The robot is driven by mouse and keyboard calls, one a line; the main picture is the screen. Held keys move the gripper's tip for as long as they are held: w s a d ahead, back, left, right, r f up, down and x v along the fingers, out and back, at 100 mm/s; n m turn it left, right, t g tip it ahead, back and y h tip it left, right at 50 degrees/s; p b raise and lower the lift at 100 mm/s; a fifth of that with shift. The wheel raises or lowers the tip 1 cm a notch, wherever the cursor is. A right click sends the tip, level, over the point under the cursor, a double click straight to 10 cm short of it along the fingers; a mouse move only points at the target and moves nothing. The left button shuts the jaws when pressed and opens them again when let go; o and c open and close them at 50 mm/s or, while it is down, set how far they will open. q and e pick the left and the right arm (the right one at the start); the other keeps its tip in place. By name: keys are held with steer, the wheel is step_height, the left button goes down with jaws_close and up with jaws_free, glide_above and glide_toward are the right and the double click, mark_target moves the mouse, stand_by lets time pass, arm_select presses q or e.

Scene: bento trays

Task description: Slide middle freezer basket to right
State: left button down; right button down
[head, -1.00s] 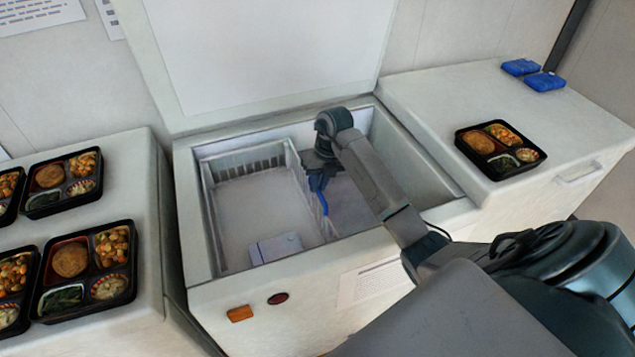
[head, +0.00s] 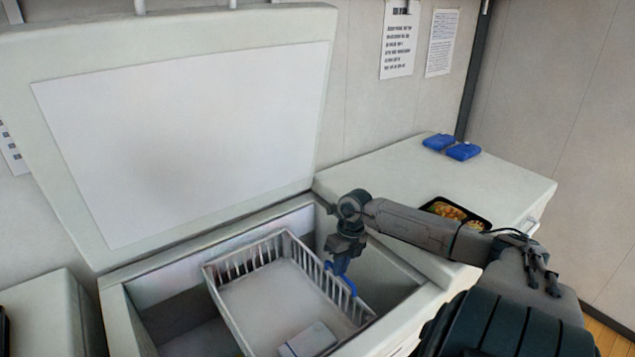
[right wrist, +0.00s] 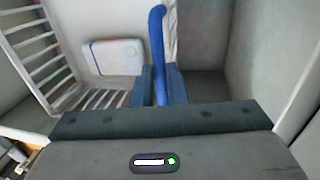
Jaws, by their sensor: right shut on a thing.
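The white wire freezer basket (head: 265,295) sits in the open chest freezer (head: 127,315), turned at an angle to the freezer walls. A white box (head: 308,340) lies on its floor; it also shows in the right wrist view (right wrist: 112,58). A blue handle (head: 349,285) runs along the basket's right rim. My right gripper (head: 341,268) is shut on this handle, which stands between its fingers in the right wrist view (right wrist: 158,88). My left gripper is not in view.
Empty freezer space lies left of the basket, and a narrower gap lies to its right. The raised lid (head: 190,140) stands behind. On the right counter (head: 390,170) are blue packs (head: 450,147) and a bento tray (head: 485,226), partly hidden by my right arm.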

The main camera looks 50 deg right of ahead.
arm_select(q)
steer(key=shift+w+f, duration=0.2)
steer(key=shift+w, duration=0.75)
arm_select(e)
steer(key=s+d, duration=0.1)
steer(key=d, duration=0.6)
steer(key=shift+s, duration=0.35)
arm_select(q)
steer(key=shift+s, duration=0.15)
arm_select(e)
steer(key=shift+d, duration=0.1)
steer(key=c, duration=1.5)
jaws_free()
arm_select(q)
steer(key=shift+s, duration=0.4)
arm_select(e)
steer(key=shift+o, duration=0.2)
steer(key=shift+r, duration=0.15)
